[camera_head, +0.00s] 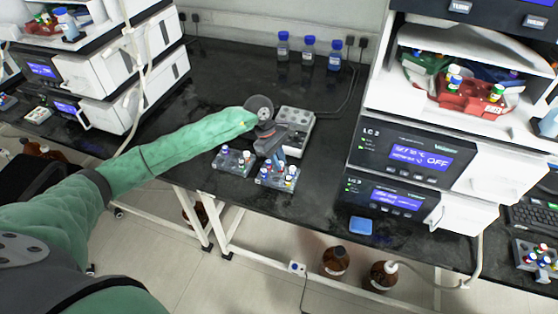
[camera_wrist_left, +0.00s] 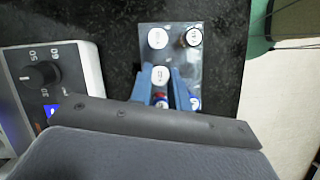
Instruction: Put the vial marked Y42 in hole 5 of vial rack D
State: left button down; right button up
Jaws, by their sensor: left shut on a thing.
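My left gripper (camera_head: 277,168) reaches down over a small grey vial rack (camera_head: 262,182) near the bench's front edge. In the left wrist view its blue fingers (camera_wrist_left: 172,90) are shut on a white-capped vial (camera_wrist_left: 160,75), whose mark I cannot read. I cannot tell whether this vial is in a hole or just above the rack. The rack (camera_wrist_left: 178,25) carries two more white-capped vials (camera_wrist_left: 158,38) ahead of the fingers; red-and-blue tops show partly behind them. A second grey rack (camera_head: 233,168) with several vials stands to the left. Rack letters and hole numbers are not legible.
A grey-white device (camera_head: 297,130) stands right behind the racks; its dial (camera_wrist_left: 40,75) shows in the wrist view. Blue-capped bottles (camera_head: 308,50) stand at the back wall. The LC instruments (camera_head: 405,155) stand to the right. The dark bench (camera_head: 225,85) is clear behind my arm.

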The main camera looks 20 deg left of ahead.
pick_arm(q)
jog(key=shift+f, duration=0.25)
jog(key=c, duration=0.9)
grip_release()
jog(key=shift+r, duration=0.15)
jog(key=shift+r, duration=2.9)
